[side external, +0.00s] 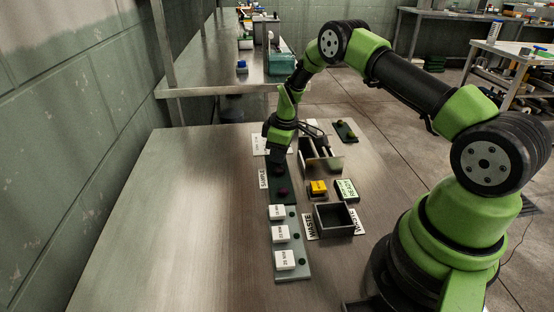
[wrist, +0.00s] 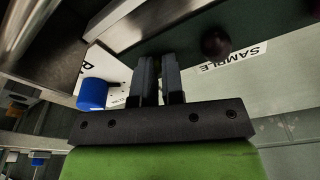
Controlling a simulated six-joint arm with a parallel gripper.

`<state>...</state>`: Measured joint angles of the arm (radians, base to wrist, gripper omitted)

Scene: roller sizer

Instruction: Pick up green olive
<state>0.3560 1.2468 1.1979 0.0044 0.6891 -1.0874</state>
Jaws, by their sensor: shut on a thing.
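My gripper (side external: 277,160) is low over the far part of the dark green sample tray (side external: 290,200). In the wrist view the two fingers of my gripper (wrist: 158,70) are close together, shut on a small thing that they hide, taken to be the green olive. No green olive can be made out clearly in either view. A dark purple olive (wrist: 214,41) lies on the tray to the right of the fingers in the wrist view; it also shows in the side view (side external: 283,190), nearer the camera than my gripper.
The roller sizer (side external: 318,158) stands right of the tray. A yellow-topped button box (side external: 318,187) and a dark waste bin (side external: 334,218) are nearer. A blue knob (wrist: 92,94) is left in the wrist view. The table's left side is clear.

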